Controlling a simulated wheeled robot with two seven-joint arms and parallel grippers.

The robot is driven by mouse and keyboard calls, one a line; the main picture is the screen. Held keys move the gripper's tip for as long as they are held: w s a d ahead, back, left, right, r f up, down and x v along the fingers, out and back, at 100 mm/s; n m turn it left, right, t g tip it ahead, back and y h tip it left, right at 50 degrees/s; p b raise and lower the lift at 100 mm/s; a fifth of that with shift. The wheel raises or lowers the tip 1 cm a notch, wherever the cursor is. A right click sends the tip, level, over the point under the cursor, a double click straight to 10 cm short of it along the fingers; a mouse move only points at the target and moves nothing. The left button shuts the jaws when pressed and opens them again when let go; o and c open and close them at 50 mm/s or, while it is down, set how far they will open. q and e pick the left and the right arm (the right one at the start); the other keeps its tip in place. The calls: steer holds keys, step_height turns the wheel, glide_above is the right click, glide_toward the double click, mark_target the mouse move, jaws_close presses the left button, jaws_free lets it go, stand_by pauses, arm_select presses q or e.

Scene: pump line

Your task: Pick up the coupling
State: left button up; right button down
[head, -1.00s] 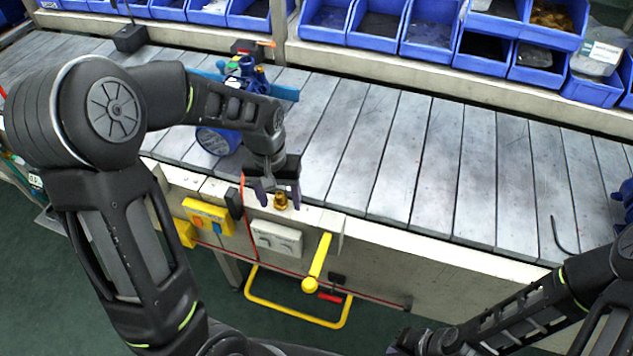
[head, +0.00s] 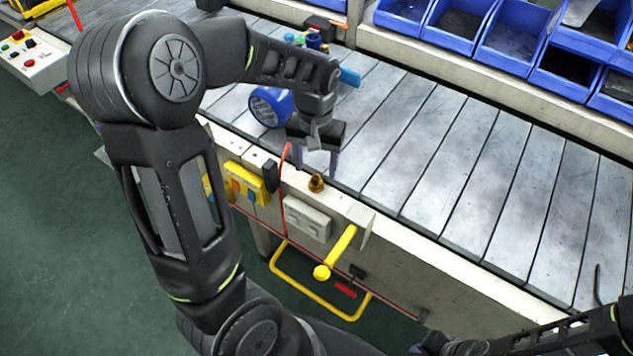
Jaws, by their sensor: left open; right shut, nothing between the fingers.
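The coupling (head: 317,184) is a small brass-coloured fitting standing on the pale ledge at the front edge of the conveyor, in the middle of the head view. My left gripper (head: 315,174) is open just above and behind it, fingers pointing down. Its fingertips appear either side of the coupling's top in the picture, and nothing is between them. I cannot tell the exact height gap. My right gripper (head: 432,345) is at the bottom edge, low and partly cut off, far from the coupling.
A blue pump (head: 271,106) lies on the slatted conveyor (head: 430,150) behind my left arm. A yellow switch box (head: 246,182), a grey socket box (head: 306,223) and a yellow handle (head: 336,252) are on the conveyor's front. Blue bins (head: 515,50) line the back. The conveyor's right part is mostly clear.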

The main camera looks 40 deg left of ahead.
mark_target(316, 177)
arm_select(q)
steer(key=shift+f, duration=2.6)
jaws_close()
